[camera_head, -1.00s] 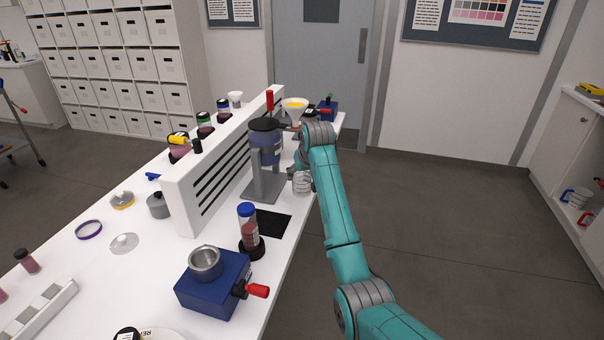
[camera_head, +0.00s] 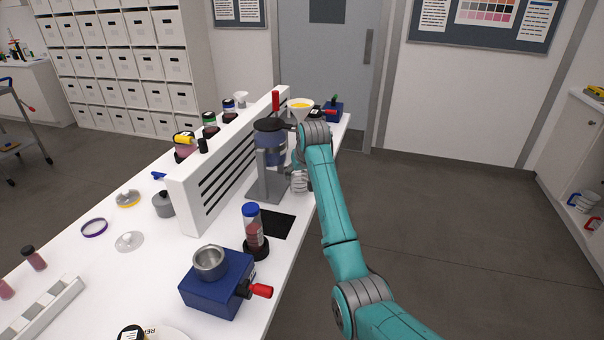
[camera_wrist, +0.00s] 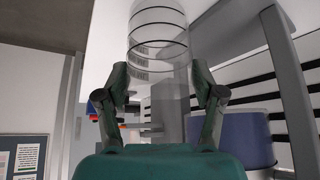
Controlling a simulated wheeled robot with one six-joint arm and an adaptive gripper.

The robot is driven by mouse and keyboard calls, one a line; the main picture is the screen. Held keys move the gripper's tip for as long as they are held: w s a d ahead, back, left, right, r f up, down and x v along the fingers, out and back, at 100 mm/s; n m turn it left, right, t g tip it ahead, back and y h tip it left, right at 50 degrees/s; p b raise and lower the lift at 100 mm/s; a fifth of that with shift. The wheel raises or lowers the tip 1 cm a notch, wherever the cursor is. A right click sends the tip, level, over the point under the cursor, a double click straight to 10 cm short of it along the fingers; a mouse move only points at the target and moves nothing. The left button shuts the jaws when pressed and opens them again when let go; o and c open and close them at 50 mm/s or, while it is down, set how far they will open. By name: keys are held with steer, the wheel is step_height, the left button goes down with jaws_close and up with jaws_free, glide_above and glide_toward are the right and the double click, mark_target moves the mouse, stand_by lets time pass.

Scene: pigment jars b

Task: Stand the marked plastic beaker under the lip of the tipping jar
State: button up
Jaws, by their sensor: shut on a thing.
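The marked plastic beaker (camera_head: 299,182) is clear with dark ring lines; it shows large in the wrist view (camera_wrist: 158,35). My gripper (camera_wrist: 160,80) is shut on it, one finger on each side. In the head view my wrist partly hides the beaker and fingers. The tipping jar (camera_head: 271,143) is blue with a dark lid and hangs in a grey stand (camera_head: 267,188). The beaker is just right of the stand in the head view. In the wrist view the jar (camera_wrist: 245,140) is at right, beside the stand's post (camera_wrist: 288,95). I cannot tell whether the beaker touches the table.
A white slotted panel (camera_head: 215,185) stands left of the stand. Nearer are a black mat (camera_head: 276,226), a blue-capped tube (camera_head: 253,230) and a blue burner-like box with a red handle (camera_head: 215,290). A funnel (camera_head: 300,110) stands beyond. Open floor lies right of the table.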

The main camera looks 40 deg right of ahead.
steer(key=shift+w+a, duration=0.2)
steer(key=shift+w, duration=0.05)
steer(key=shift+f, duration=0.2)
stand_by(0.6)
steer(key=o, duration=1.1)
steer(key=shift+c, duration=0.2)
steer(key=v, duration=1.2)
steer(key=shift+s, duration=0.15)
